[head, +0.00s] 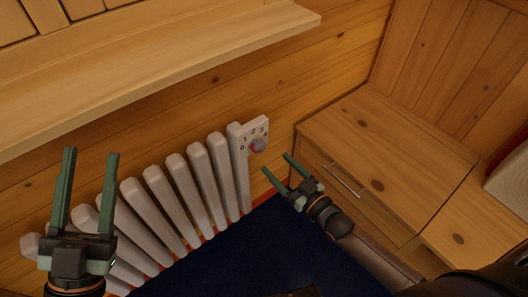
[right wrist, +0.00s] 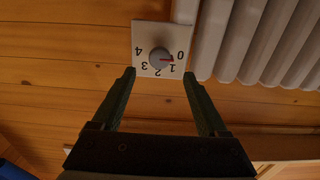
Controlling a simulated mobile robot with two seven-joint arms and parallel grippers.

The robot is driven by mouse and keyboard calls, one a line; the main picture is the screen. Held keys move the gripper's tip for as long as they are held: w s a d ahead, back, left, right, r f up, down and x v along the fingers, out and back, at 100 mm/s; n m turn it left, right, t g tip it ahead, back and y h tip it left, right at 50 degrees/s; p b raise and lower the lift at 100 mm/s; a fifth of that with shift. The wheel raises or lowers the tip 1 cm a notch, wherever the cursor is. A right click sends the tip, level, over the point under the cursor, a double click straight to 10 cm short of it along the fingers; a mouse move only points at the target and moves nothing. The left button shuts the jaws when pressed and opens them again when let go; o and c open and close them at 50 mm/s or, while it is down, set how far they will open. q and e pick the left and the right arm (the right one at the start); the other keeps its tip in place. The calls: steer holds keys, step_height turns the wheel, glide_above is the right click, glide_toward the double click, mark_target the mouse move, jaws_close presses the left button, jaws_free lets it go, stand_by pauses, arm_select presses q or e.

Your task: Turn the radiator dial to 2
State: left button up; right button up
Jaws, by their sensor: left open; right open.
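The radiator dial (head: 258,146) is a round grey knob with a red pointer, on a white plate (head: 236,129) numbered 0 to 4 at the radiator's right end. In the right wrist view the dial (right wrist: 159,58) appears upside down, its red pointer between 0 and 1. My right gripper (head: 275,163) is open and empty, just below and right of the dial and apart from it. In the right wrist view its fingertips (right wrist: 159,73) lie either side of the plate's lower edge. My left gripper (head: 90,153) is open and empty in front of the radiator's left part.
The white ribbed radiator (head: 182,190) runs along the log wall. A wooden shelf or sill (head: 150,60) juts out above it. A wooden cabinet (head: 390,140) with a drawer handle stands at the right, beside my right arm. The dark blue floor (head: 250,255) is clear.

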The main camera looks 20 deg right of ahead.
mark_target(262, 149)
steer(key=x, duration=0.3)
steer(key=shift+b, duration=0.35)
steer(key=b+x, duration=0.1)
steer(key=x, duration=0.2)
steer(key=shift+w, duration=0.2)
arm_select(q)
steer(key=shift+s+d+r+m+h, duration=0.15)
steer(key=shift+s+r+m+h, duration=0.6)
steer(key=shift+h, duration=0.25)
steer(key=shift+s+d+r+m+h, duration=0.15)
steer(key=shift+s+r+m+h, duration=0.35)
steer(key=shift+s+m+h, duration=0.4)
arm_select(e)
steer(key=shift+w+a, duration=0.2)
steer(key=shift+w, duration=0.25)
arm_select(q)
steer(key=shift+w, duration=0.1)
arm_select(e)
jaws_close()
